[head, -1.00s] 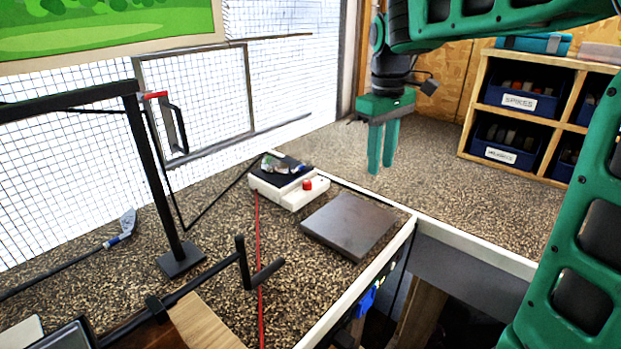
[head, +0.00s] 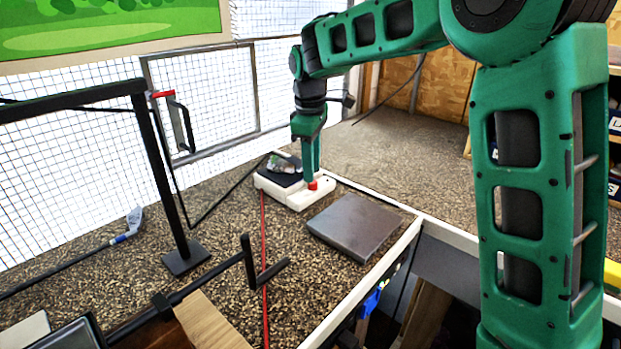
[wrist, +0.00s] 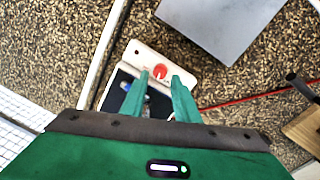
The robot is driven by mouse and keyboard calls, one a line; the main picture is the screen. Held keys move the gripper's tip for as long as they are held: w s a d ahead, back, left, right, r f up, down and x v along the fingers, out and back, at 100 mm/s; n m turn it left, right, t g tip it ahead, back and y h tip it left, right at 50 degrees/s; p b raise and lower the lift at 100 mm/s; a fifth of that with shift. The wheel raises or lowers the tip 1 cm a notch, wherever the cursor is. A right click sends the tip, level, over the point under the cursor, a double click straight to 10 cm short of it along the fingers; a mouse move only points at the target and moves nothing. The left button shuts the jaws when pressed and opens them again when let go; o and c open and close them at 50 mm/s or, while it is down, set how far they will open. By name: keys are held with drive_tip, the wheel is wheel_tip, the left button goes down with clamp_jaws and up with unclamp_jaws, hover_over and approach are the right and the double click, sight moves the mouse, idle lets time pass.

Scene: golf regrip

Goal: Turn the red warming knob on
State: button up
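The red warming knob (head: 312,185) sits on the front of a white warmer (head: 297,199) with a dark top plate. The knob has a pale mark on its face in the wrist view (wrist: 160,71). My gripper (head: 309,170) points down just above the knob, at the warmer's front end. In the wrist view my fingers (wrist: 160,77) are apart, with the knob in line with the gap between their tips. I cannot tell whether they touch it. My fingers hide part of the warmer there.
A crumpled, shiny item (head: 284,163) lies on the warmer's dark plate. A grey flat plate (head: 354,226) lies to the right of the warmer. A black post stand (head: 185,259) and a red line (head: 264,270) are to the left. The bench's white edge (head: 405,243) runs at right.

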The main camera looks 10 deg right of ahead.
sight(313, 185)
drive_tip(key=shift+w+d+f, duration=0.1)
drive_tip(key=shift+w+f, duration=0.05)
drive_tip(key=shift+f, duration=1.5)
clamp_jaws()
drive_tip(key=shift+m, duration=0.3)
drive_tip(key=m, duration=0.3)
drive_tip(key=shift+w+m, duration=0.1)
drive_tip(key=shift+m, duration=0.3)
drive_tip(key=shift+r+m+h, duration=0.1)
drive_tip(key=shift+m+h, duration=0.2)
drive_tip(key=shift+m, duration=2)
drive_tip(key=shift+w, duration=0.1)
